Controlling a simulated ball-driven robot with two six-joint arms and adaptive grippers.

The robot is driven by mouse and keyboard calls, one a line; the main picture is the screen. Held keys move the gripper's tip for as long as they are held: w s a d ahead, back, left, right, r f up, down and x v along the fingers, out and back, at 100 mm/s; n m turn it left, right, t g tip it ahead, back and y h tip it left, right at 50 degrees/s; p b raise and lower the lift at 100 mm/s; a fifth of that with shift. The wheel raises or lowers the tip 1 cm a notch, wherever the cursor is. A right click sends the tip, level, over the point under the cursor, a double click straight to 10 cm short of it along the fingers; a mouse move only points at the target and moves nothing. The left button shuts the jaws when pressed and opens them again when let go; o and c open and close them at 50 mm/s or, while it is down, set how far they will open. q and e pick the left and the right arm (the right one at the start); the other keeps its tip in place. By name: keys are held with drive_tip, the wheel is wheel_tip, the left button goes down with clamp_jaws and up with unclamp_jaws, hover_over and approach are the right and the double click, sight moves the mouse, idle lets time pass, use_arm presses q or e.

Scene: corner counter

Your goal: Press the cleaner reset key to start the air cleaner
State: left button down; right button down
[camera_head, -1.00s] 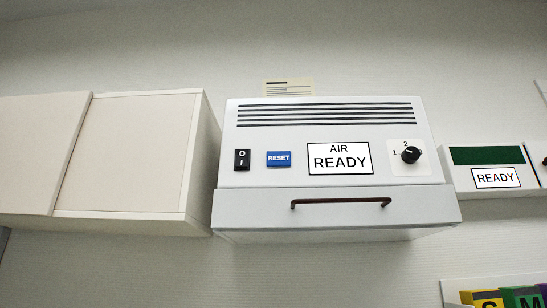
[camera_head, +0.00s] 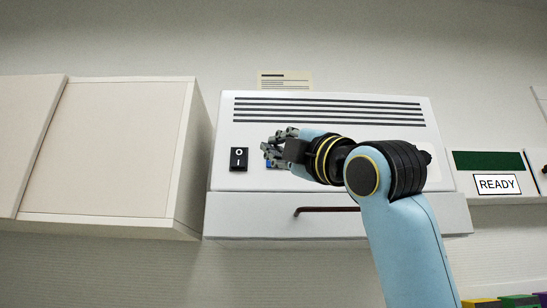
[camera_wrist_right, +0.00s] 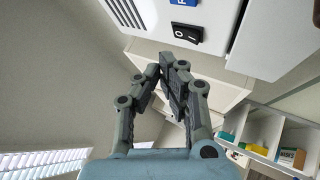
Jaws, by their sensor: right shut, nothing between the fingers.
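The white air cleaner (camera_head: 330,107) hangs on the wall in the middle of the head view. Its blue reset key (camera_head: 269,163) is mostly hidden behind my right gripper (camera_head: 276,149); only a small blue patch shows. In the right wrist view the blue key (camera_wrist_right: 183,2) is cut off at the top edge. My right gripper is shut and empty, its fingertips (camera_wrist_right: 167,66) together. It is in front of the key in the head view; whether it touches cannot be told. My right arm hides the cleaner's display and dial. My left gripper is not in view.
A black rocker switch (camera_head: 239,159) sits left of the key and also shows in the right wrist view (camera_wrist_right: 186,33). A dark handle (camera_head: 318,210) is below. A cream cabinet (camera_head: 120,150) is at left. A READY display (camera_head: 497,184) is at right.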

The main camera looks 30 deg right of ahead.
drive_tip(key=shift+s+a+r+n+t, duration=0.1)
drive_tip(key=shift+s+r+n+t, duration=0.1)
drive_tip(key=shift+s+r, duration=0.3)
drive_tip(key=shift+s+a+r+n+t, duration=0.1)
drive_tip(key=shift+s+r+n+t, duration=0.1)
drive_tip(key=shift+r, duration=0.45)
drive_tip(key=shift+w+d, duration=0.1)
drive_tip(key=w+d, duration=0.4)
drive_tip(key=w, duration=0.3)
drive_tip(key=shift+w+d, duration=0.2)
drive_tip(key=shift+d, duration=0.1)
drive_tip(key=shift+w, duration=0.1)
idle(0.6)
drive_tip(key=shift+w+d, duration=0.2)
drive_tip(key=shift+w, duration=0.05)
drive_tip(key=shift+w+d, duration=0.2)
drive_tip(key=shift+w, duration=0.15)
idle(0.7)
idle(0.3)
drive_tip(key=shift+s+a, duration=0.45)
drive_tip(key=shift+s, duration=0.25)
